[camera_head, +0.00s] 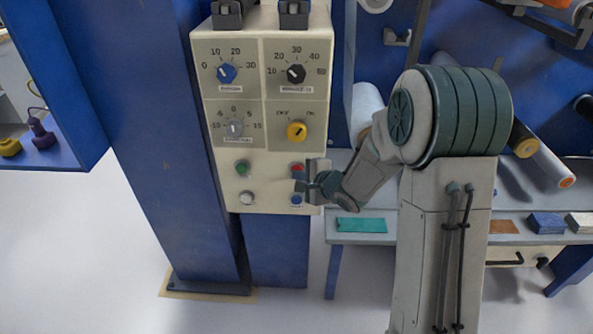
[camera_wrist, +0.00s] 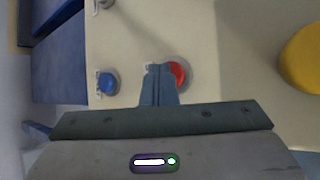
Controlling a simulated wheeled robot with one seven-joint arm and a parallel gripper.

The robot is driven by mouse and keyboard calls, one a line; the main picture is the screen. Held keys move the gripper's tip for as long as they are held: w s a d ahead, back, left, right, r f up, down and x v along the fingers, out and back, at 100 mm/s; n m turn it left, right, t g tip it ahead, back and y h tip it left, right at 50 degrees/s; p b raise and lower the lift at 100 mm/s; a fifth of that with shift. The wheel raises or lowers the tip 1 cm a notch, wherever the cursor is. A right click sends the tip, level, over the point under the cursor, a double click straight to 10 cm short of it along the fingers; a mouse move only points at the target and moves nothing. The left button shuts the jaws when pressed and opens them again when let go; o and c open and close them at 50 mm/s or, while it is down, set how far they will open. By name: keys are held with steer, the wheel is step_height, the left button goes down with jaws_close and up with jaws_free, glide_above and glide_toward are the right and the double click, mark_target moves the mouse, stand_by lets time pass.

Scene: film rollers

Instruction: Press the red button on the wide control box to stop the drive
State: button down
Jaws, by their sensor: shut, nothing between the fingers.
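The wide cream control box (camera_head: 258,100) is mounted on a blue column. The red button (camera_head: 297,168) is at its lower right, partly covered by my gripper in the head view. In the wrist view the red button (camera_wrist: 178,74) shows just beside the fingertips, with its left part hidden behind them. My gripper (camera_head: 304,186) is shut and empty, pointing at the box face. In the wrist view its closed fingers (camera_wrist: 159,72) overlap the button's edge; I cannot tell whether they touch it.
A blue button (camera_wrist: 108,83) is beside the fingers, and a yellow knob (camera_head: 297,131) is above the red button. A green button (camera_head: 242,168) and a white button (camera_head: 247,198) are to the left. A grey bench (camera_head: 345,238) stands at the right.

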steer(key=shift+s, duration=0.85)
steer(key=shift+s+a, duration=0.1)
steer(key=shift+s, duration=2.4)
steer(key=shift+r+p, duration=0.1)
steer(key=shift+p, duration=0.2)
steer(key=s+d+r+n+g+h+p, duration=0.1)
steer(key=s+d+r+n+h+p, duration=0.25)
steer(key=d+r, duration=0.3)
steer(key=s+d+r+n+g+h+p, duration=0.1)
steer(key=s+d+r+n+h+p, duration=0.15)
steer(key=d+r+h+p, duration=0.3)
steer(key=s+d+r+n+g+p, duration=0.1)
steer(key=s+r+n+g+p, duration=0.1)
steer(key=s+r, duration=0.4)
steer(key=s+d+r+n+g+y+p, duration=0.1)
steer(key=s+r+n+g+p, duration=0.2)
steer(key=s, duration=0.8)
step_height(320, 180, up, 4)
steer(key=n+p, duration=0.1)
steer(key=n, duration=0.1)
steer(key=shift+d+f+n, duration=0.15)
steer(key=shift+d+n, duration=0.2)
steer(key=shift+n, duration=0.05)
